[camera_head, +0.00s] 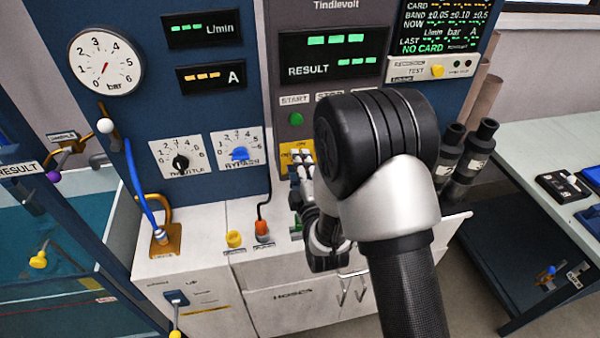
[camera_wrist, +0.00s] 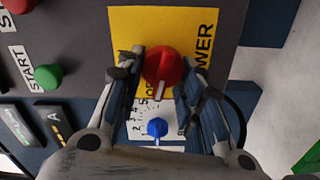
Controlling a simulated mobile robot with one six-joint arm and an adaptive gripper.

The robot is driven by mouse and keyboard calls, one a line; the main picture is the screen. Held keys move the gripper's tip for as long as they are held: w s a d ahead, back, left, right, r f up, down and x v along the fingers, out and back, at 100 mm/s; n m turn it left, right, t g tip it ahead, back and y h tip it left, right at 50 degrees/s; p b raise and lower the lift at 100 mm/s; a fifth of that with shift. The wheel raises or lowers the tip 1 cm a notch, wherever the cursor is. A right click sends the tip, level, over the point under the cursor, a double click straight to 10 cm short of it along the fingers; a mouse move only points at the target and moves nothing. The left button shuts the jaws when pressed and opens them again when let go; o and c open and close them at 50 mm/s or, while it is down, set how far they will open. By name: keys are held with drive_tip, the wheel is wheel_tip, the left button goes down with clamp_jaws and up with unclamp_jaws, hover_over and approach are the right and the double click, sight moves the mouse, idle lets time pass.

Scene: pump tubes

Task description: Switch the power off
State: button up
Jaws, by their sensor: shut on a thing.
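The power switch is a red rotary knob (camera_wrist: 163,64) with a pale pointer mark, on a yellow plate (camera_wrist: 130,22) lettered POWER in the wrist view. In the head view a corner of the yellow plate (camera_head: 286,161) shows beside my gripper (camera_head: 303,170); the knob is hidden there by my arm. In the wrist view my gripper (camera_wrist: 160,72) has one finger on each side of the red knob and is shut on it. The displays on the panel are lit, with green and orange dashes.
A green START button (camera_wrist: 47,77) sits near the plate. The blue bypass knob (camera_head: 239,154) and black throttle knob (camera_head: 180,162) are to the left in the head view. Black tubes (camera_head: 470,155) stand right of my arm. A side table (camera_head: 535,165) is at the right.

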drive_tip(key=shift+f+n+b, duration=0.1)
drive_tip(key=shift+n+b, duration=0.8)
drive_tip(key=shift+n, duration=0.2)
drive_tip(key=o, duration=1)
drive_tip(key=shift+s, duration=0.1)
drive_tip(key=v, duration=0.7)
drive_tip(key=shift+s, duration=0.15)
